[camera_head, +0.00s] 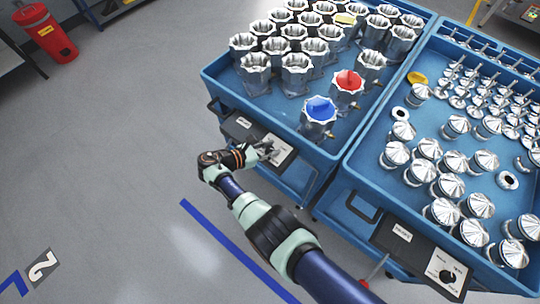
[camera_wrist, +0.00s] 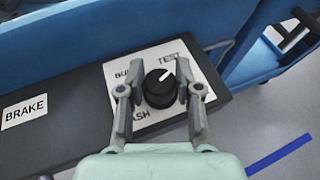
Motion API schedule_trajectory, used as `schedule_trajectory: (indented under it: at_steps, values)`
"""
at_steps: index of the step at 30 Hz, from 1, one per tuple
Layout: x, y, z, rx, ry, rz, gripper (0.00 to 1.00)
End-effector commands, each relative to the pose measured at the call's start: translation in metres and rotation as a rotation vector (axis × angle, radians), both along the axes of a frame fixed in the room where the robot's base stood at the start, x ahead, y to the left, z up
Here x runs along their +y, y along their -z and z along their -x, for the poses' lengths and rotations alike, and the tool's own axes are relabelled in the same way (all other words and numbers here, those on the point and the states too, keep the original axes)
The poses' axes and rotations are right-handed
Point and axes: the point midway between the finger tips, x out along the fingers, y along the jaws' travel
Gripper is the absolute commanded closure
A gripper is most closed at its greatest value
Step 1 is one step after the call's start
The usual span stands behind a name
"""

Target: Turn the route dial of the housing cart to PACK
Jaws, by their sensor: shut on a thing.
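The route dial (camera_wrist: 160,86) is a round black knob with a white pointer line on a white label plate (camera_wrist: 150,52). Its pointer aims up and right, towards the word TEST. The plate also shows "BU" at upper left and "ASH" at lower left, both partly covered; its lower right is behind a finger and I read no PACK. My gripper (camera_wrist: 159,94) is shut on the dial, one finger on each side. In the head view my gripper (camera_head: 264,151) is at the front panel of the blue housing cart (camera_head: 222,88), covering the dial.
Metal housings stand on the cart, one with a red (camera_head: 348,80) and one with a blue (camera_head: 320,108) insert. A second blue cart (camera_head: 350,170) with metal parts and its own dial (camera_head: 446,275) stands close on the right. A BRAKE label (camera_wrist: 24,111) is left of the plate.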

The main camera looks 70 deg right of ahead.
Motion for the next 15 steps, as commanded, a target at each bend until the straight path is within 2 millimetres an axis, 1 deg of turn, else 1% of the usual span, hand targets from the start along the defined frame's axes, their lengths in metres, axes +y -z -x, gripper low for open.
schedule_trajectory:
  at_steps: [1, 9, 15]
  values:
    - [-0.0014, 0.0133, -0.0014, -0.004, 0.041, 0.001, 1.00]
    - [-0.0011, 0.0132, -0.0009, -0.004, 0.257, 0.000, 1.00]
    - [-0.0011, 0.0103, -0.0008, -0.002, 0.366, -0.002, 1.00]
